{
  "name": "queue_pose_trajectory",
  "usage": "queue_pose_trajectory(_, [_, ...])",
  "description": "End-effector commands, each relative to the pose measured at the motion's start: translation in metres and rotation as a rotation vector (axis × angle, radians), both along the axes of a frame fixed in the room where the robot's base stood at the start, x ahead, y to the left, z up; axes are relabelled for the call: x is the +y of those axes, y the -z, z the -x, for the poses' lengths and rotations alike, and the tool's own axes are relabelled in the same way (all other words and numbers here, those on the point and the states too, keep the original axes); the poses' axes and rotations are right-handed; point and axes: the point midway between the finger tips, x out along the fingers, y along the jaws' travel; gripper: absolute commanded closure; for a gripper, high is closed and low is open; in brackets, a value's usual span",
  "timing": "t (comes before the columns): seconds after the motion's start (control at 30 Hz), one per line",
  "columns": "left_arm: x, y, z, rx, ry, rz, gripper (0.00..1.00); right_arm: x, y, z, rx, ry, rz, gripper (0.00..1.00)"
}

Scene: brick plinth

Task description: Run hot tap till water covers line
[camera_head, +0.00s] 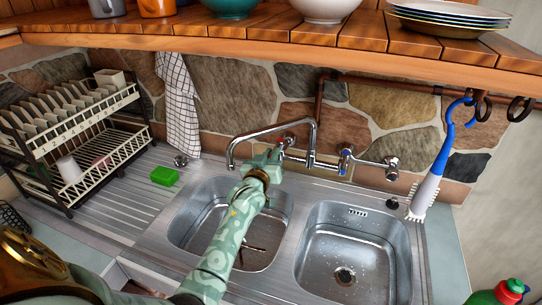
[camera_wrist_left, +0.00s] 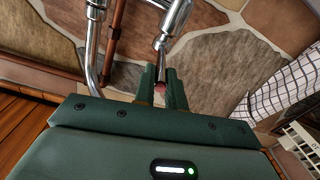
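The chrome mixer tap (camera_head: 312,140) is fixed to the stone wall, its spout curving left to end over the left basin (camera_head: 185,228). A blue mark shows on its right side. My left gripper (camera_head: 274,158) is at the tap's left side, partly hiding the hot tap handle. In the left wrist view, the hot tap handle (camera_wrist_left: 160,45) reaches between the two green fingers (camera_wrist_left: 162,88), with a red spot between them. I cannot tell whether they clamp it. I see no water stream from the spout, and no line in the basin. My right gripper is out of view.
The right basin (camera_head: 343,270) is empty, with a drain. A blue-and-white brush (camera_head: 428,185) hangs at the right. A dish rack (camera_head: 75,130), green sponge (camera_head: 164,176) and checked towel (camera_head: 180,105) are left. A wooden shelf (camera_head: 200,40) with crockery overhangs the tap.

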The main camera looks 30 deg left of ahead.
Motion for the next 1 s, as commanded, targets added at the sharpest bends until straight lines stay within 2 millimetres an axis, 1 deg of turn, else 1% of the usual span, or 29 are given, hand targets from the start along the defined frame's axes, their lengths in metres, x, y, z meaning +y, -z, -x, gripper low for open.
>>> queue_pose_trajectory(0.13, [0.002, -0.002, 0.000, -0.003, 0.018, -0.006, 1.00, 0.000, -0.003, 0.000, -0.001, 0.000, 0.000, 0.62])
queue_pose_trajectory(0.27, [0.007, -0.006, -0.001, -0.010, 0.077, -0.011, 1.00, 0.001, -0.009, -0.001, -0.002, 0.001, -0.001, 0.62])
queue_pose_trajectory(0.4, [0.011, -0.004, 0.001, -0.004, 0.126, -0.005, 1.00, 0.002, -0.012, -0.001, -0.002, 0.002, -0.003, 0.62])
queue_pose_trajectory(0.73, [0.012, -0.001, 0.002, -0.003, 0.138, -0.001, 1.00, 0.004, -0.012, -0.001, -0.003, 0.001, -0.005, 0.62])
queue_pose_trajectory(0.77, [0.012, -0.001, 0.002, -0.003, 0.138, -0.001, 0.85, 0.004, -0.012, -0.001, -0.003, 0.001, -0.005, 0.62])
queue_pose_trajectory(0.8, [0.012, -0.001, 0.002, -0.002, 0.138, -0.001, 0.74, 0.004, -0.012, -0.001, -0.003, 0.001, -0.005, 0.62])
queue_pose_trajectory(0.83, [0.012, -0.001, 0.002, -0.002, 0.138, -0.001, 0.66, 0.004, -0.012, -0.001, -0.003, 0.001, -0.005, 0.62])
queue_pose_trajectory(1.0, [0.012, 0.000, 0.002, -0.001, 0.138, 0.000, 0.66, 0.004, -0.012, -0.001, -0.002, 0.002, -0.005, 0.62])
